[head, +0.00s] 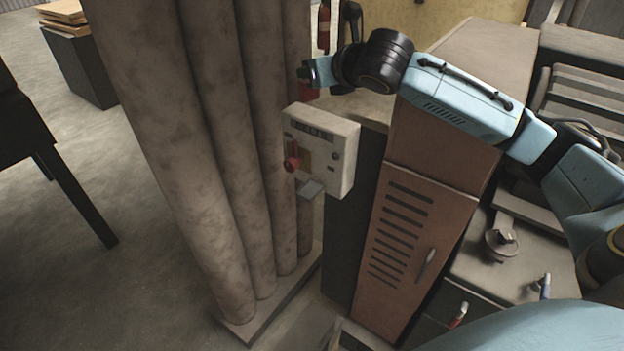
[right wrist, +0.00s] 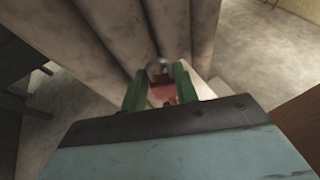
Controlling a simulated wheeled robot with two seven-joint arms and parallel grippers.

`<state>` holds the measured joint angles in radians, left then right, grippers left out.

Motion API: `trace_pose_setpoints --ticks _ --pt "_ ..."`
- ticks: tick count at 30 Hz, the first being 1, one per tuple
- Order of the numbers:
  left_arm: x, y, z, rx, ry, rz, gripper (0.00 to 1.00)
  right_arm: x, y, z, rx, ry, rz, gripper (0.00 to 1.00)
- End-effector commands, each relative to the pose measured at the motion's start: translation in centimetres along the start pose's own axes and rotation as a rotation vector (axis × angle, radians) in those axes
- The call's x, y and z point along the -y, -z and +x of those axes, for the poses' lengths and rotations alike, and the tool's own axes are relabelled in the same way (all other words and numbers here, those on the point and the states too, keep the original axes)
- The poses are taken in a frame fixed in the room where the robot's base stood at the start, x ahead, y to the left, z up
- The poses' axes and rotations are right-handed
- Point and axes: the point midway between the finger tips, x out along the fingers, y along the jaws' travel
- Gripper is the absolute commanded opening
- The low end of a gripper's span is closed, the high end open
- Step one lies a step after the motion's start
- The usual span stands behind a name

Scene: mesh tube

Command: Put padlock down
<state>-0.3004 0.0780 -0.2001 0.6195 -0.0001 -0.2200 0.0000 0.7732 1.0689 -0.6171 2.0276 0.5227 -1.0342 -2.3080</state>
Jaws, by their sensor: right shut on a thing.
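My right gripper (head: 308,73) reaches in from the right, above the control box (head: 336,150) and close to the tall pipes (head: 215,130). In the right wrist view, its green fingers are shut on a red padlock (right wrist: 161,92). A grey, rounded metal part, seemingly the shackle (right wrist: 158,70), shows at the far end of the fingers. The padlock is held in the air in front of the pipes. In the head view it is small and hard to tell apart. My left gripper is not in view.
The control box has a red knob (head: 292,162) and a small ledge (head: 310,188) below. A brown louvred cabinet (head: 412,240) stands right of the box. A grey worktop (head: 520,262) is at the right, with small items on it. Open floor (head: 110,290) lies left.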

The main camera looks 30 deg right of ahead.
Motion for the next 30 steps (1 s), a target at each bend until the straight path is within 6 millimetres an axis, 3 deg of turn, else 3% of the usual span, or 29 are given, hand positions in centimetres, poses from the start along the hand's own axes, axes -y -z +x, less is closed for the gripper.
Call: trace_pose_setpoints --ticks 3,21,25,30 --pt "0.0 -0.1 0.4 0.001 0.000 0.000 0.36 -0.1 3.4 1.4 -0.009 -0.002 0.002 0.05" --pt "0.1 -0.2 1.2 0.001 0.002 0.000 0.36 -0.2 18.1 7.4 -0.005 -0.002 0.005 0.05" --pt "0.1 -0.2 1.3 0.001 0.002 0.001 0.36 -0.2 20.0 8.2 -0.003 -0.002 0.003 0.05" --pt "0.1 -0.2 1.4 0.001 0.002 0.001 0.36 -0.1 20.9 8.6 0.001 -0.002 0.001 0.05"
